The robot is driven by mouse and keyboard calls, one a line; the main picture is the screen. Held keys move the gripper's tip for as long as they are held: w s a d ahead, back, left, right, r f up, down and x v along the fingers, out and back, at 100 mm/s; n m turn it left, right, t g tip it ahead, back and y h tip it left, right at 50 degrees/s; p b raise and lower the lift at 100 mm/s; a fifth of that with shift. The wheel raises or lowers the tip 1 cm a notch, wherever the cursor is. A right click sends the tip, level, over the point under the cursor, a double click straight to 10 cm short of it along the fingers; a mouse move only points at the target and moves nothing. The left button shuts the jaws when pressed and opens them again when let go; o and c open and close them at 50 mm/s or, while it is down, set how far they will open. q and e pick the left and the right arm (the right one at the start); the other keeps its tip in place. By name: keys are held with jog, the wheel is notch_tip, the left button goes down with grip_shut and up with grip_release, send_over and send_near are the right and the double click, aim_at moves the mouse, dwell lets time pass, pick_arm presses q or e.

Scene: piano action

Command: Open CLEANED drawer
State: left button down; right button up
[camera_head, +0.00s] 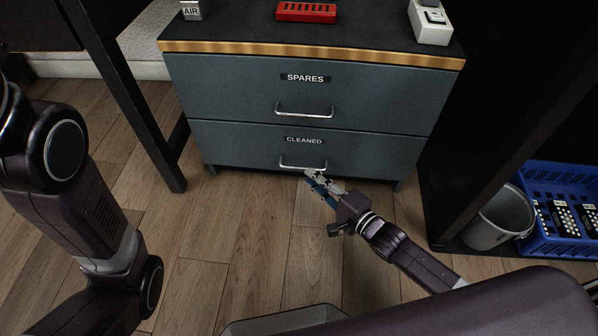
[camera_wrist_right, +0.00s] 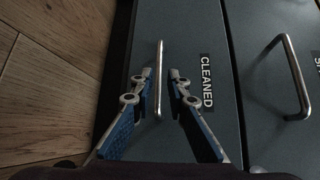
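The CLEANED drawer (camera_head: 255,146) is the lower drawer of a grey-blue cabinet and looks shut. Its bar handle (camera_head: 303,165) is silver and also shows upright in the right wrist view (camera_wrist_right: 159,75). My right gripper (camera_head: 311,174) is at this handle. The CLEANED label (camera_wrist_right: 207,82) lies to the right of the fingers there. My left arm shows at the left of the head view, but its gripper is not in view.
The SPARES drawer (camera_head: 240,90) above is shut, with its own handle (camera_head: 304,111). A red rack (camera_head: 306,12) stands on the cabinet top. A grey bucket (camera_head: 500,218) and blue crate (camera_head: 560,190) are at the right. Wooden floor before the cabinet is free.

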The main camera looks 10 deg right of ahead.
aim_at(299, 168)
jog(key=b+x, duration=0.3)
jog(key=x, duration=0.3)
jog(key=shift+w+a+f+b, duration=0.1)
jog(key=shift+w+b, duration=0.1)
jog(key=shift+b, duration=0.15)
jog(key=shift+c, duration=0.3)
grip_shut()
jog(key=shift+s, duration=0.1)
